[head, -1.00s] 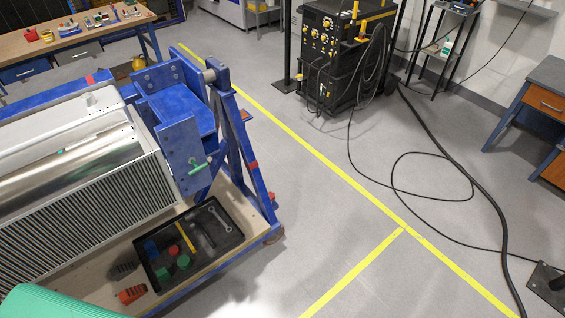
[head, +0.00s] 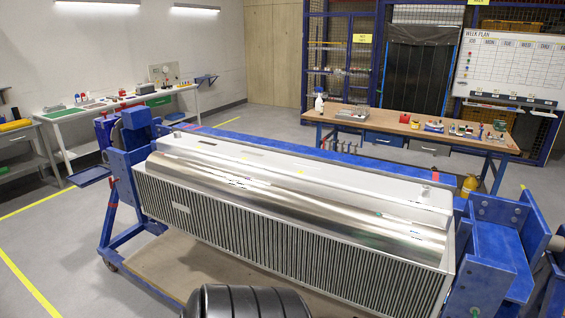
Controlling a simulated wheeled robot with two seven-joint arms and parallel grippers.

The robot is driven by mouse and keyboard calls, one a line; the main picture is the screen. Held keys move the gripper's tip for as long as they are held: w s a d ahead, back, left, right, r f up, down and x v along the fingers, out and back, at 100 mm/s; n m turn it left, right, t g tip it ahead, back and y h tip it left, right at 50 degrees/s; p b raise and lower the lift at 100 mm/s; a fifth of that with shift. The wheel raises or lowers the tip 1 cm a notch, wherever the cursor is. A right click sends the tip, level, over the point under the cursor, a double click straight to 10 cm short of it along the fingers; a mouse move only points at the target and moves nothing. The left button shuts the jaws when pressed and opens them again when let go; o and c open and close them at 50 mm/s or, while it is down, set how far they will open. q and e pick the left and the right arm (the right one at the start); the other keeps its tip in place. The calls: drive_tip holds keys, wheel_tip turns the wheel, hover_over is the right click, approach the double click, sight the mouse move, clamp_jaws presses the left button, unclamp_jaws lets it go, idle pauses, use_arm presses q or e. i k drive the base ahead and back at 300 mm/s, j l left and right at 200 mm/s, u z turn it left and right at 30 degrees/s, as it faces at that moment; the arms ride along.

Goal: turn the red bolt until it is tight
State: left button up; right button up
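The blue rotary jig (head: 495,240) holds a long unit with a shiny metal cover (head: 290,195) and a finned front (head: 270,235). The jig's left end stand (head: 124,185) shows at the left, and its right end is cut by the picture edge. I cannot make out a red bolt for certain. A small red spot (head: 435,175) shows near the unit's right end, too small to identify. Neither gripper is in view.
A wooden workbench (head: 385,124) with small items stands behind the jig. A light bench (head: 110,107) stands at the back left. Open grey floor (head: 50,235) with yellow lines lies left of the jig. A dark ribbed shape (head: 250,302), unidentified, fills the bottom edge.

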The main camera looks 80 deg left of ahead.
sight(111, 182)
drive_tip(key=u, duration=3.6)
drive_tip(key=i+j+z, duration=0.15)
drive_tip(key=z, duration=0.3)
drive_tip(key=i+j+z, duration=0.2)
drive_tip(key=z, duration=0.2)
drive_tip(key=i+j+z, duration=0.1)
drive_tip(key=j+z, duration=0.15)
drive_tip(key=z, duration=0.2)
